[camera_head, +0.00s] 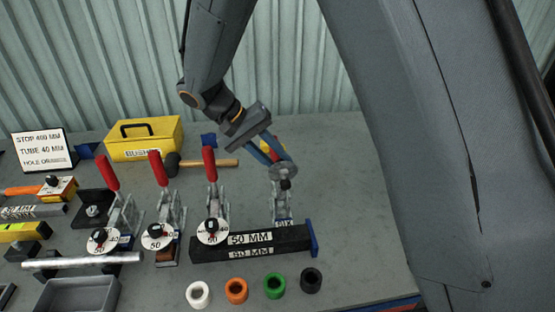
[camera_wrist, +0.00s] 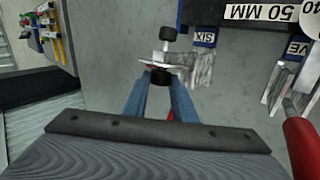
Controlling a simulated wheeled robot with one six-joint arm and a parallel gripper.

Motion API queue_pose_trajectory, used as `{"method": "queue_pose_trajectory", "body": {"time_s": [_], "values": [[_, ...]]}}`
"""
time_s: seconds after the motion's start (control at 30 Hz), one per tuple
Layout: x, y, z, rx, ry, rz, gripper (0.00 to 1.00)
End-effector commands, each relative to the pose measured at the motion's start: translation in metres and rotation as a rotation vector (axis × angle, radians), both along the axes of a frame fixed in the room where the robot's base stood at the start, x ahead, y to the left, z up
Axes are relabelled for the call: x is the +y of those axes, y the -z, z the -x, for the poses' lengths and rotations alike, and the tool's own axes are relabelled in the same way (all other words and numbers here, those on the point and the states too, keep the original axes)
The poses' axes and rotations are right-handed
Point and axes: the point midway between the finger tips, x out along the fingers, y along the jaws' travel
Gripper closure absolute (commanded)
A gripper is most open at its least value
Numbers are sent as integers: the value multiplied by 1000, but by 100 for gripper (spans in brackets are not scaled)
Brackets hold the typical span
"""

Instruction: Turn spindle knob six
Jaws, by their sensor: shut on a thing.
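The clamp labelled SIX (camera_head: 283,207) stands at the right end of the row, behind the black bar; its label (camera_wrist: 205,38) also shows in the wrist view. Its grey dial disc (camera_head: 283,172) is tilted, and a black spindle tip (camera_head: 285,184) points away from my gripper; the tip (camera_wrist: 168,33) also shows in the wrist view. My gripper (camera_head: 275,157) reaches down from behind. In the wrist view its blue fingers (camera_wrist: 160,82) are shut on the black spindle knob (camera_wrist: 160,75) behind the disc. The dial's markings cannot be read.
Clamp five (camera_head: 211,205), with a red handle, stands close to the left. A black 50 MM bar (camera_head: 249,240) lies in front. White, orange, green and black bushings (camera_head: 274,286) stand nearer. A mallet (camera_head: 205,163) and yellow box (camera_head: 144,139) lie behind left.

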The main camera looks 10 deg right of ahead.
Motion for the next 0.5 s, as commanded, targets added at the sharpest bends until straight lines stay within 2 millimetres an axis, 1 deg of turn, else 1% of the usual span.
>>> {"method": "queue_pose_trajectory", "body": {"time_s": [0.2, 0.5], "values": [[2, 1, -1, -1, 10, 70, 98], [1, 1, -1, -1, 16, 96, 98]]}}
